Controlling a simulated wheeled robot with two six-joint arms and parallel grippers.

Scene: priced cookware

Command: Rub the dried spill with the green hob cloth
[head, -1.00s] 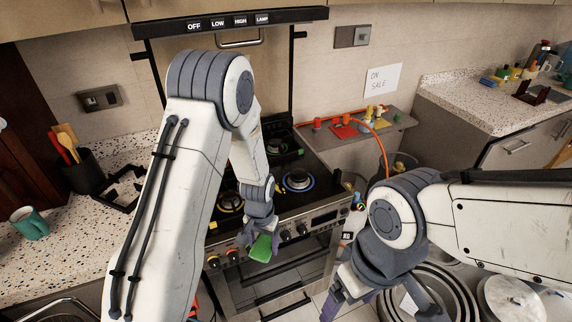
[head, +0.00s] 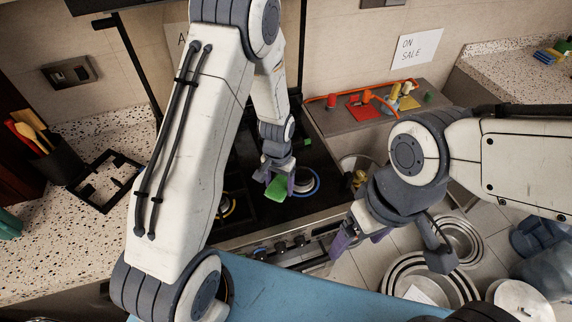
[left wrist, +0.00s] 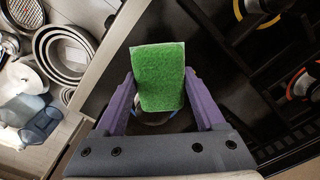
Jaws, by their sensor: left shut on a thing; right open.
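My left gripper (head: 279,188) is shut on the green hob cloth (head: 276,189) and holds it over the black hob (head: 250,209), at the right front burner with a blue ring (head: 317,184). In the left wrist view the cloth (left wrist: 159,76) sits between the purple fingers and covers much of what lies below. I cannot tell whether it touches the hob. The dried spill is not clearly visible. My right gripper (head: 355,245) is open and empty, right of the stove's front edge.
Burners with yellow (left wrist: 262,6) and orange (left wrist: 302,84) rings stand on the hob. Metal bowls (head: 428,282) lie on the floor at the right. A grey side counter (head: 345,121) holds red and yellow items. A pan support (head: 105,181) lies on the left worktop.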

